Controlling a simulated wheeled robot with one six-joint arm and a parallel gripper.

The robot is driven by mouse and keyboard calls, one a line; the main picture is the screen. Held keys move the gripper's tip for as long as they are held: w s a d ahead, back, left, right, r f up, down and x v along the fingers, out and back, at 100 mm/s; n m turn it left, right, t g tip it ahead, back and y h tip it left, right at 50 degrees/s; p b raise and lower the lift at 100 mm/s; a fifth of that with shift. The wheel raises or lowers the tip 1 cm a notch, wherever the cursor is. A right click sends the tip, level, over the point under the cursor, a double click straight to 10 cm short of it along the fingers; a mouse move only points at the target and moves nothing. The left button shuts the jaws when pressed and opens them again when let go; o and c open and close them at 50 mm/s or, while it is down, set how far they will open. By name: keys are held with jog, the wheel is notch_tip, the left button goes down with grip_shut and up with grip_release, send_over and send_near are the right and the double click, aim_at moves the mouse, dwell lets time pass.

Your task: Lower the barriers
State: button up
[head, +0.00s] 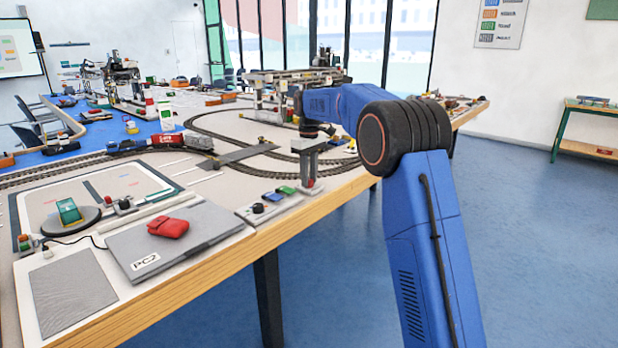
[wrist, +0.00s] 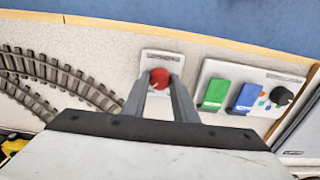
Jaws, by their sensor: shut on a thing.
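My gripper (head: 309,182) reaches down to the near edge of the table. In the wrist view my gripper (wrist: 161,90) has its two grey fingers closed around a round red knob (wrist: 159,76). The knob stands on a small pale plate (wrist: 163,58). In the head view the fingers mostly hide it. A grey roadway (head: 240,156) crosses the railway tracks behind my gripper. I cannot make out clearly whether its barriers are up or down.
Beside the plate lies a control panel (head: 246,213) with a green switch (wrist: 214,96), a blue switch (wrist: 245,98) and a black dial (wrist: 283,95). A closed laptop (head: 205,238) bears a red pouch (head: 168,228). Tracks (wrist: 60,73) and a gantry crane (head: 290,78) stand behind.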

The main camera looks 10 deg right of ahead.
dwell(0.3)
jog(key=o, duration=1)
jog(key=shift+o, duration=0.2)
notch_tip(320, 180, up, 17)
jog(key=shift+r, duration=0.2)
